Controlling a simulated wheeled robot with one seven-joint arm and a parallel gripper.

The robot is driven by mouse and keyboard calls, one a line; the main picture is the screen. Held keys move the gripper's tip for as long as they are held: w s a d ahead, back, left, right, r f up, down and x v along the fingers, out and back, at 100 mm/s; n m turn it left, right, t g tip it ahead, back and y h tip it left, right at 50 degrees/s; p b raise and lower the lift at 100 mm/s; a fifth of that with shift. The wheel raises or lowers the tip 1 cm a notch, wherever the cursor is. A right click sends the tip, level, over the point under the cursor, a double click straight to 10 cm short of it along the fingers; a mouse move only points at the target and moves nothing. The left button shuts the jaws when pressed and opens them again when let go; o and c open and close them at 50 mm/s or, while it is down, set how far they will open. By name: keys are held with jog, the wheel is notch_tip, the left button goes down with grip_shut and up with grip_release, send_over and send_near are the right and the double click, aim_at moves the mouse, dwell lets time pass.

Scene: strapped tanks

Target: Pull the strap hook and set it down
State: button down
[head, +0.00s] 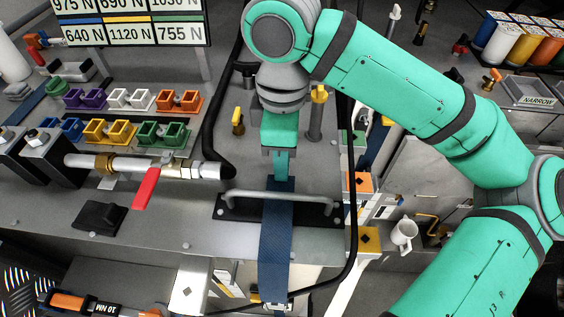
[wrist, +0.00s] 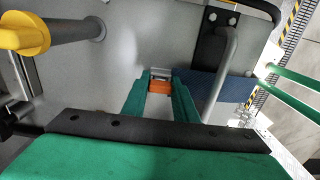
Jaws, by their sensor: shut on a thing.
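The blue strap (head: 277,250) runs from my gripper's fingertips under or past a grey bar and down over the front edge of the panel; it also shows at the right in the wrist view (wrist: 232,88). My gripper (head: 280,178) points down at the strap's upper end. In the wrist view its green fingers (wrist: 160,92) are shut on an orange piece with grey metal beyond it, which I take as the strap hook (wrist: 160,86). The fingers hide most of the hook in the head view. I cannot tell whether the hook touches the panel.
The grey bar (head: 318,197) on its black plate stands right in front of my gripper. Yellow-topped posts (head: 319,95) (head: 238,122) stand behind it. A pipe with a red lever (head: 146,188) is at the left. A black hose (head: 353,225) passes on the right.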

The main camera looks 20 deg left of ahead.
jog(key=shift+r, duration=0.15)
jog(key=shift+w+r, duration=0.1)
jog(key=shift+r, duration=2.3)
